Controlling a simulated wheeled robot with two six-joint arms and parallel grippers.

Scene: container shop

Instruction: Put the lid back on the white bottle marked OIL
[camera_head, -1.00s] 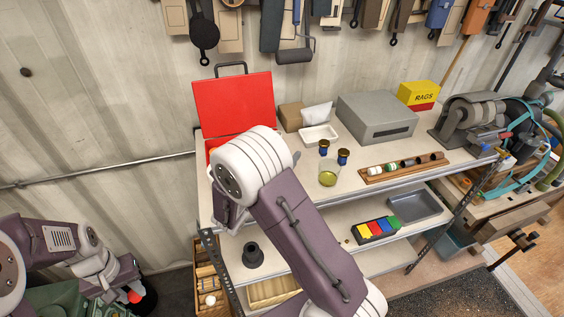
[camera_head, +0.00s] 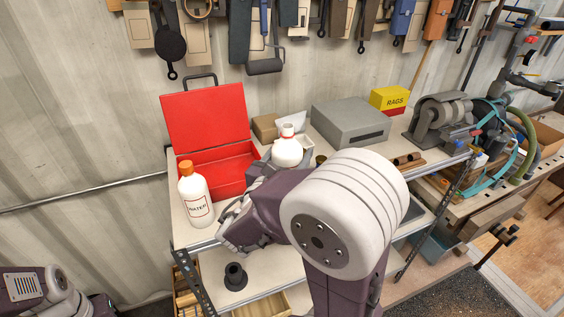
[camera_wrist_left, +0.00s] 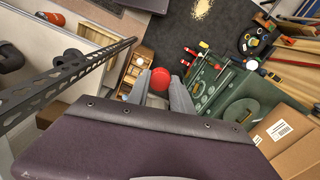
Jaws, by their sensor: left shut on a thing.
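A white bottle (camera_head: 287,152) with an open-looking red-rimmed neck is upright near the middle of the head view. No marking shows on the side I see. My right gripper (camera_head: 287,166) has grey fingers at both sides of its lower body and appears to hold it; my right arm hides part of the grip. In the left wrist view a round red lid (camera_wrist_left: 161,78) is between the fingertips of my left gripper (camera_wrist_left: 162,82), which is shut on it, away from the bottle and above the floor. Another white bottle (camera_head: 196,198), marked WATER with an orange cap, stands on the bench.
An open red toolbox (camera_head: 205,125) stands behind the WATER bottle. A grey box (camera_head: 350,124), a yellow RAGS box (camera_head: 389,99) and a bench grinder (camera_head: 440,118) are farther right. My right arm covers much of the bench. A metal shelf post (camera_wrist_left: 70,75) is beside my left gripper.

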